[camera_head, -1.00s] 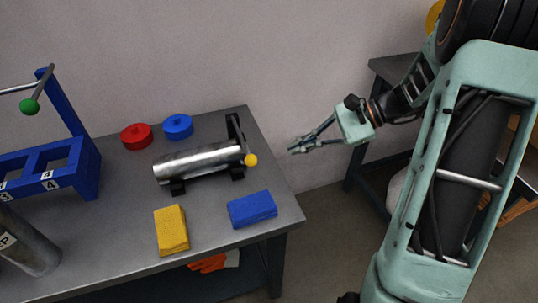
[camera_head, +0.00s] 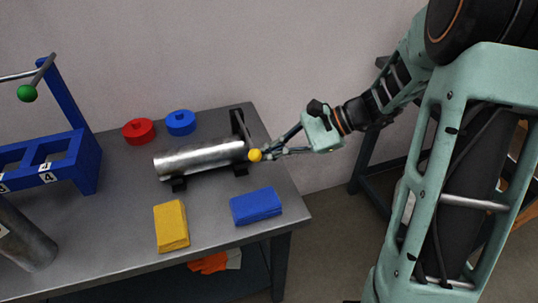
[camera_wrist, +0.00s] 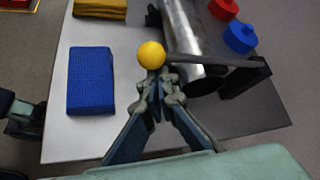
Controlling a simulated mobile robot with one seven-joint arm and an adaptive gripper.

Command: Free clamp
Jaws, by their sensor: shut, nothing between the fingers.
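The clamp is a dark lever (camera_wrist: 215,61) with a yellow ball knob (camera_head: 254,155) at its end, pivoting on a black upright (camera_head: 238,122) at the table's right end. The lever lies across the end of a shiny metal tube (camera_head: 205,158), which rests level on black supports. My gripper (camera_head: 264,152) is shut and empty, its tips right at the knob. In the wrist view the knob (camera_wrist: 151,55) sits just beyond the fingertips (camera_wrist: 161,76). I cannot tell whether they touch it.
A blue cloth (camera_head: 256,206) and a yellow cloth (camera_head: 171,226) lie in front of the tube. Red (camera_head: 138,131) and blue (camera_head: 181,122) round parts lie behind it. A blue rack (camera_head: 50,160) stands at the left. The table's right edge is below my gripper.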

